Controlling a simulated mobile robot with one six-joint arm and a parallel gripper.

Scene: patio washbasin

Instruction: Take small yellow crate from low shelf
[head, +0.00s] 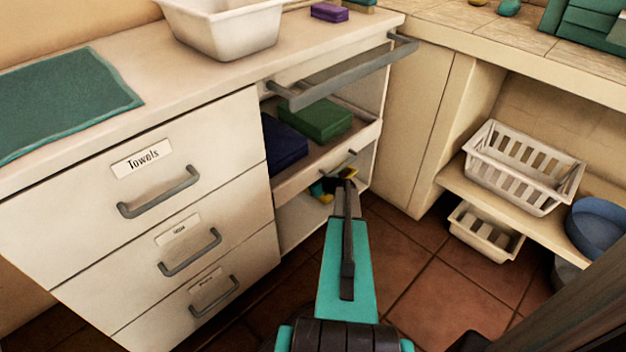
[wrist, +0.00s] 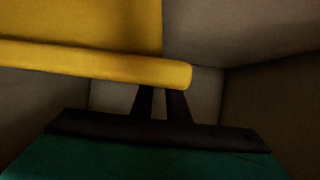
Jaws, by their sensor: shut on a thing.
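The small yellow crate (wrist: 100,65) fills the upper left of the wrist view, with its thick rim running across toward the middle. My gripper (wrist: 164,92) is shut on the crate at the right end of that rim. In the head view a little yellow of the crate (head: 318,191) shows beside my gripper (head: 338,182), at the low shelf (head: 300,222) of the white cabinet. Most of the crate is hidden there by the cabinet and my gripper.
A sliding shelf with a green folded towel (head: 318,121) and a dark blue one (head: 283,143) lies just above my gripper. White drawers (head: 150,205) stand left. White baskets (head: 524,166) and a blue basin (head: 598,228) sit right. The tiled floor (head: 430,290) between is open.

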